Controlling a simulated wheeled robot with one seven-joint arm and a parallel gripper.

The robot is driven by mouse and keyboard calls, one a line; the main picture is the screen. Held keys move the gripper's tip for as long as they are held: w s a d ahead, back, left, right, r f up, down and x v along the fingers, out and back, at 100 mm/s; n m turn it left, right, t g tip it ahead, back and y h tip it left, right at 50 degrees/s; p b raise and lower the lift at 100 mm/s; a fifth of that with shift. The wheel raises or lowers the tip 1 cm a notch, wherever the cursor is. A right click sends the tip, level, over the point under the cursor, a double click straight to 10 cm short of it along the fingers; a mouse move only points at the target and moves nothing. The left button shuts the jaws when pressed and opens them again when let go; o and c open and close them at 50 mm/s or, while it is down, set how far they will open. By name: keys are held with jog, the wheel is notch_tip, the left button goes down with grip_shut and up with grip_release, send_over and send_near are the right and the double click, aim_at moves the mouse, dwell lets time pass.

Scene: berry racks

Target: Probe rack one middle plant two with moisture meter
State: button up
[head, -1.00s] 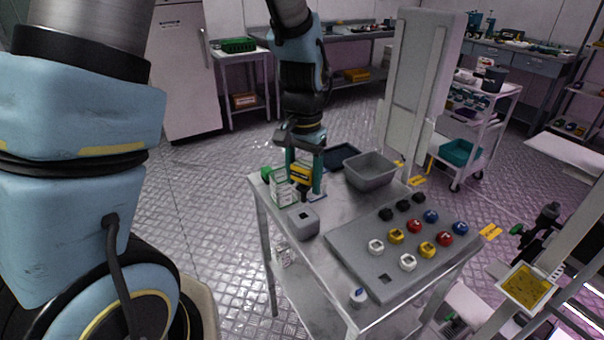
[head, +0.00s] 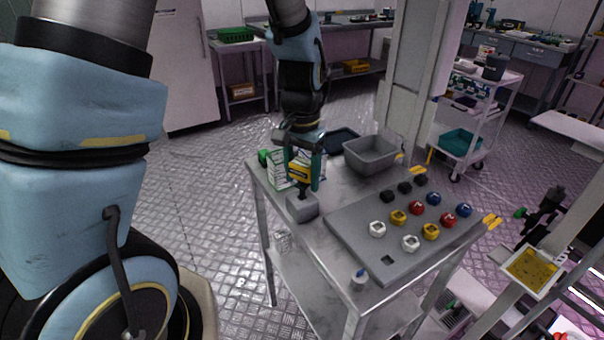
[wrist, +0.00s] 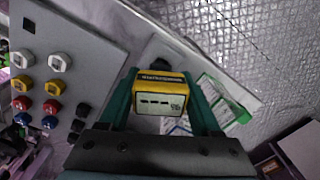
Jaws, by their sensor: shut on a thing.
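The yellow moisture meter (head: 301,172) with a pale display is held upright between the teal fingers of my gripper (head: 304,174). It also shows in the wrist view (wrist: 160,93) between the fingers, display towards the camera. A dark lower part of the meter reaches down to the top of a small grey block (head: 302,207) on the metal table. I cannot tell whether its tip sits in the block or just above it. No berry plant can be made out clearly.
Behind the gripper stand a white-green box (head: 278,170) and a grey bin (head: 371,160). A grey board (head: 345,232) with several coloured knobs fills the table's right side. A white post (head: 408,90) rises behind the table.

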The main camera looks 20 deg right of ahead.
jog(key=o, duration=1.5)
jog(key=shift+o, duration=0.2)
jog(key=shift+r, duration=0.1)
notch_tip(320, 180, up, 11)
jog(key=shift+a+f+b, duration=0.1)
jog(key=shift+f+b, duration=0.1)
jog(key=shift+b, duration=0.95)
jog(key=a+f+n, duration=0.3)
jog(key=a+n, duration=0.1)
jog(key=a, duration=0.8)
jog(key=w+a+f+n+t, duration=0.1)
jog(key=a+f+n, duration=0.2)
jog(key=a, duration=1)
jog(key=shift+w+f+n+t, duration=0.15)
jog(key=shift+f+n+t, duration=0.2)
jog(key=shift+n, duration=0.75)
